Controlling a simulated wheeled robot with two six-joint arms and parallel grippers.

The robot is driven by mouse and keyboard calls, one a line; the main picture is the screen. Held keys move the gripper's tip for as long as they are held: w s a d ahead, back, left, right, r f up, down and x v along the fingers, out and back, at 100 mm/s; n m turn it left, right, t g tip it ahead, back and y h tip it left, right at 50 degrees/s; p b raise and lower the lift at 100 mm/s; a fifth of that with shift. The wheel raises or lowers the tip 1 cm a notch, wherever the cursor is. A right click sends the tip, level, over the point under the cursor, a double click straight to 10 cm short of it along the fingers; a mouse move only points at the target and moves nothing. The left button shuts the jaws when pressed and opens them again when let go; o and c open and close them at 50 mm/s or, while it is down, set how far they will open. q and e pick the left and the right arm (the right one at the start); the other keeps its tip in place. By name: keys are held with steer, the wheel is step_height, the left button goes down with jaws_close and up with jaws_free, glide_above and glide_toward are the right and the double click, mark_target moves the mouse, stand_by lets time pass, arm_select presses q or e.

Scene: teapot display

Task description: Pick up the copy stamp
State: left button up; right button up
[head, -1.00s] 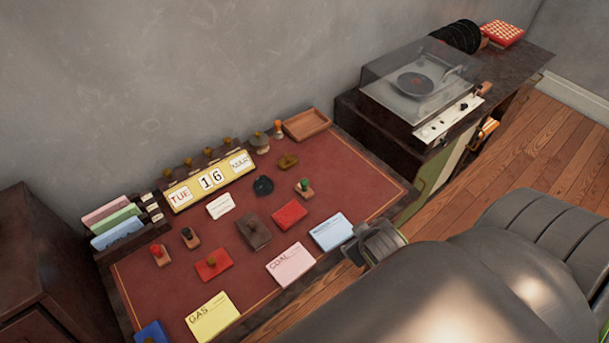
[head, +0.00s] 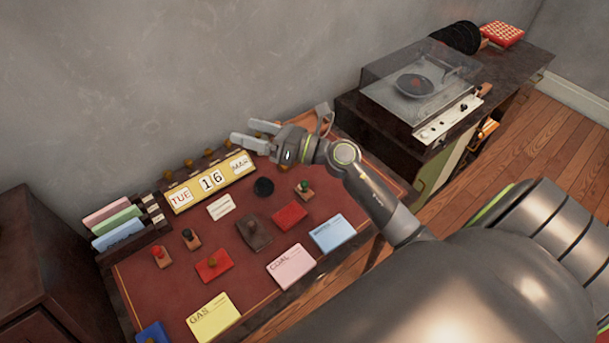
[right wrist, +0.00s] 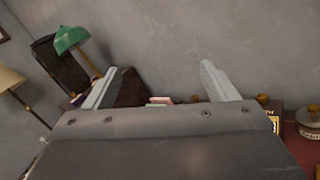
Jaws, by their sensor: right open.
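Three stamps stand on the red desk mat (head: 135,285): one with a red handle (head: 160,252), one with a black handle (head: 188,235) and one with a green handle (head: 303,185). No label is readable on them, so I cannot tell which is the copy stamp. An orange-handled stamp seen earlier at the back is hidden behind my right arm now. My right gripper (head: 250,132) is open and empty, above the back of the desk. Its spread fingers also show in the right wrist view (right wrist: 158,72). My left gripper is not in view.
A perpetual calendar (head: 212,182) and a card rack (head: 118,227) stand along the back left. Ink pads, cards and a dark book-like pad (head: 254,231) lie on the mat. A wooden tray (head: 322,121) is partly covered by my gripper. A record player (head: 420,90) stands right.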

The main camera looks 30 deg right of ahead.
step_height(320, 180, down, 4)
steer(key=a+n+g, duration=0.2)
steer(key=n+g, duration=0.3)
steer(key=n, duration=0.2)
steer(key=n+g+h, duration=0.7)
steer(key=g+h, duration=0.3)
steer(key=h, duration=0.1)
glide_toward(305, 181)
steer(key=f+b, duration=0.2)
steer(key=b, duration=0.1)
steer(key=f+b, duration=0.2)
steer(key=b, duration=0.2)
steer(key=f+b, duration=0.2)
steer(key=b, duration=0.1)
steer(key=shift+a+f, duration=0.35)
steer(key=shift+f, duration=0.05)
steer(key=f+b, duration=0.4)
steer(key=a+f+b, duration=0.1)
steer(key=f, duration=0.1)
steer(key=shift+b, duration=0.4)
steer(key=shift+r, duration=0.1)
steer(key=shift+c, duration=0.4)
